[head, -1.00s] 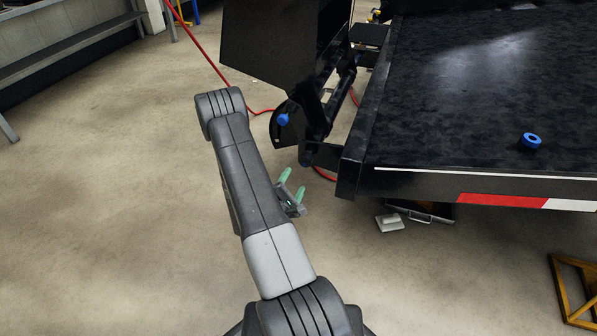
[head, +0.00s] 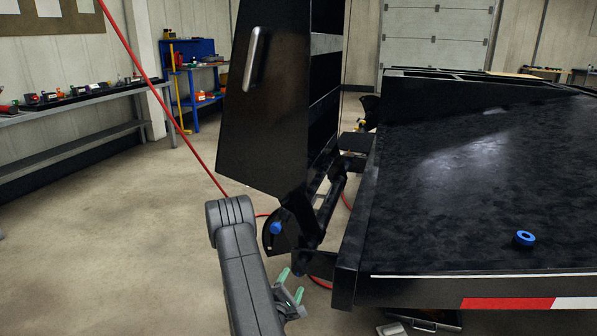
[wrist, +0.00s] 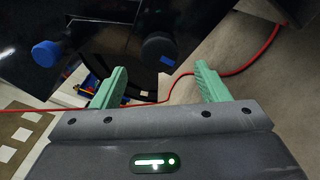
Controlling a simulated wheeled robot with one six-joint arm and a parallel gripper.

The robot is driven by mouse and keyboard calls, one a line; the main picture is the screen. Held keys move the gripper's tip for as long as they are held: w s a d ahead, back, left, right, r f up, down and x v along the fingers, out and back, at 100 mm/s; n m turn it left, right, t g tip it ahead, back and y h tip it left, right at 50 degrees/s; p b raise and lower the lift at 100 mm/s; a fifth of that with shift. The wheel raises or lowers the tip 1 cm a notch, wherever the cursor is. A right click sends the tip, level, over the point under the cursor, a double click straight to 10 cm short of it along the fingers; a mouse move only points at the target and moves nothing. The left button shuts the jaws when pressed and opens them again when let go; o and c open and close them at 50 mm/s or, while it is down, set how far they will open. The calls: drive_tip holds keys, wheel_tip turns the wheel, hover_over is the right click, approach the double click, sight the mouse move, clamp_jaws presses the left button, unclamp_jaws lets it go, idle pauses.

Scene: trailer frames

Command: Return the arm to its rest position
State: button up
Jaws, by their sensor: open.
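My gripper (head: 291,285) shows low in the head view, beside my dark grey arm link and left of the trailer's near corner. Its two green fingers stand apart with nothing between them. In the wrist view my gripper (wrist: 158,85) is also open and empty, with the floor, a red hose and black trailer parts beyond it. My arm is folded upward, with its elbow in front of the trailer frame. The lower part of my arm is below the picture.
A black upright panel (head: 262,120) stands behind my arm. A red hose (head: 180,130) runs past it. A workbench (head: 75,115) stands left. The floor (head: 110,240) at left is clear.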

sight(298, 272)
drive_tip(key=b+x, duration=0.1)
drive_tip(key=x, duration=0.6)
drive_tip(key=shift+w+d, duration=0.1)
drive_tip(key=shift+w, duration=0.1)
